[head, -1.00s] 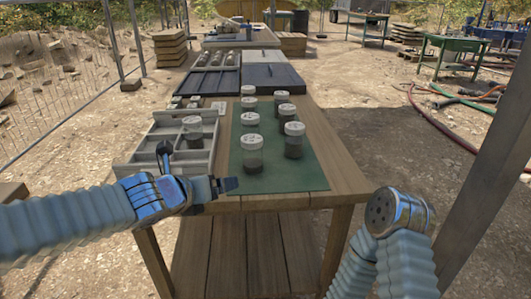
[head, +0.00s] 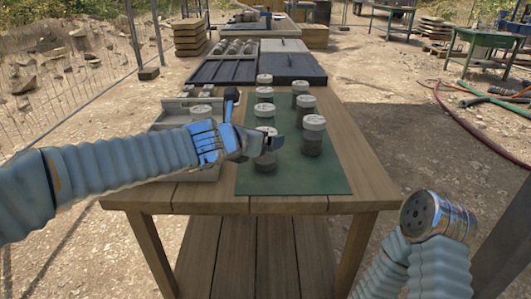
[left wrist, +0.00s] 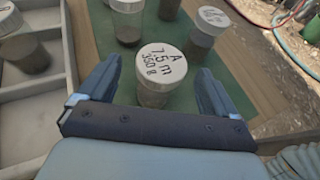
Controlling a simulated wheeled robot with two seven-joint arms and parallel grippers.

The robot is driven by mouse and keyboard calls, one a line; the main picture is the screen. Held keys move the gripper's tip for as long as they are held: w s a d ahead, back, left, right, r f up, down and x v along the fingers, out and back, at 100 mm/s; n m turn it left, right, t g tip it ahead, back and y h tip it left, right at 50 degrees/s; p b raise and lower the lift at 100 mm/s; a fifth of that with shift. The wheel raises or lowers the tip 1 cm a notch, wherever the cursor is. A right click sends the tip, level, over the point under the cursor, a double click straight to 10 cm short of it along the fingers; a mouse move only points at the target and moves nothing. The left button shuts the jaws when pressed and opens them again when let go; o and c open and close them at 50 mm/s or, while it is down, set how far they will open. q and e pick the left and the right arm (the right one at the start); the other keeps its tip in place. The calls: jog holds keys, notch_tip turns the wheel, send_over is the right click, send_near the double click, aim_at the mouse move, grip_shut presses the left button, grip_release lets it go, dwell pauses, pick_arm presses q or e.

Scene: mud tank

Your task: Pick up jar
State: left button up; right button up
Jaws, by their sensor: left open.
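Several jars with white lids and dark contents stand upright on a green mat (head: 300,180). The nearest jar (head: 265,162) is partly hidden behind my left gripper (head: 272,143) in the head view. In the left wrist view this jar (left wrist: 157,75) has a lid marked "A 7.5 m 350 g". It stands between and just beyond the fingers of my open left gripper (left wrist: 155,90), with gaps on both sides. Another jar (head: 313,138) stands to its right. My right arm ends in a round metal flange at the lower right, with no fingers visible.
A grey divided tray (left wrist: 62,75) lies left of the mat, with a jar (left wrist: 24,55) in it. Dark cases (head: 292,68) lie at the table's back. The wooden table (head: 350,150) is clear along its right edge.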

pick_arm(q)
jog(key=b+x, duration=0.1)
jog(key=x, duration=0.4)
jog(key=shift+w+d+f, duration=0.1)
jog(key=shift+d, duration=0.05)
jog(key=shift+c, duration=0.2)
jog(key=c, duration=1.3)
jog(key=shift+o, duration=0.2)
